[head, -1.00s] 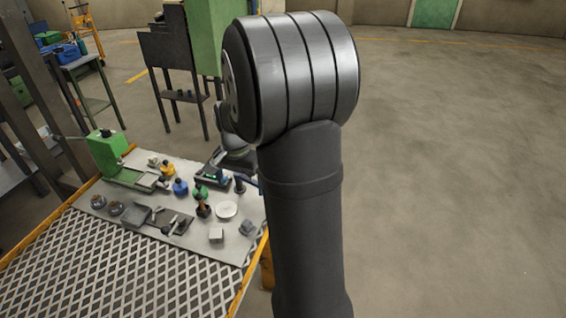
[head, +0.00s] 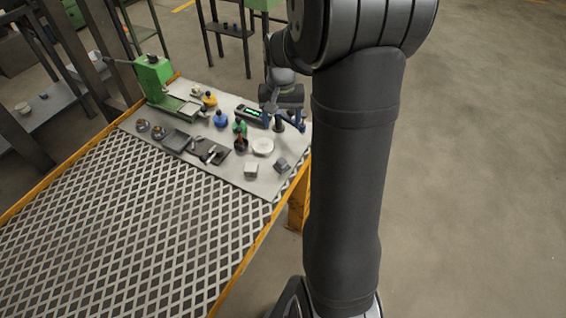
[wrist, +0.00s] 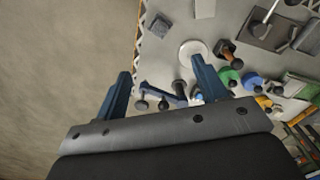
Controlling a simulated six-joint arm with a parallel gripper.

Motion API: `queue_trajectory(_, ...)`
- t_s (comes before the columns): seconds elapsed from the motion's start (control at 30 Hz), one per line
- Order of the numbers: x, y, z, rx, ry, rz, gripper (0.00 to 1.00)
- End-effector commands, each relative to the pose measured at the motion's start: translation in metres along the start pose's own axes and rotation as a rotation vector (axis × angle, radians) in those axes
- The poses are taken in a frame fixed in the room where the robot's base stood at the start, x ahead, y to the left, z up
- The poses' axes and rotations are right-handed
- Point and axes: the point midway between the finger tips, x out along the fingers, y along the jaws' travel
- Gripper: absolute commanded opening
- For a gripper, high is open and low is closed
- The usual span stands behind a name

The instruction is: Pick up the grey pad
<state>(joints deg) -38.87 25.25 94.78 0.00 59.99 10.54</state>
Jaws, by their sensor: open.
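The grey pad looks to be the small dark grey block (head: 281,164) near the right edge of the bench mat. It also shows at the top of the wrist view (wrist: 160,27), left of the white dish (wrist: 193,50). My gripper (head: 284,115) is over the far right corner of the mat, behind the pad in the head view. In the wrist view its two blue fingers (wrist: 160,68) are spread apart with nothing held between them. The pad lies beyond the fingertips, apart from them and in plain sight.
A pale block (head: 251,170) sits left of the pad. A dark stand with balls (wrist: 165,98) is close by the fingers. The mesh bench top (head: 110,215) in front is clear.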

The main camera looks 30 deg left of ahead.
Motion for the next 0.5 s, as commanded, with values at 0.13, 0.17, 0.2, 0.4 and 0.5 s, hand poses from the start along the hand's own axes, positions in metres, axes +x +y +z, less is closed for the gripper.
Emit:
queue_trajectory(0.13,0.0018,0.0008,-0.0003,-0.294,0.0,0.0,0.65)
queue_trajectory(0.17,0.0021,0.001,-0.0004,-0.349,0.0,0.0,0.65)
queue_trajectory(0.2,0.0024,0.0011,-0.0005,-0.415,0.0,0.0,0.65)
queue_trajectory(0.4,0.0036,0.0016,-0.0007,-0.635,0.0,0.0,0.65)
queue_trajectory(0.5,0.0065,0.0017,-0.0007,-0.674,0.0,0.0,0.65)
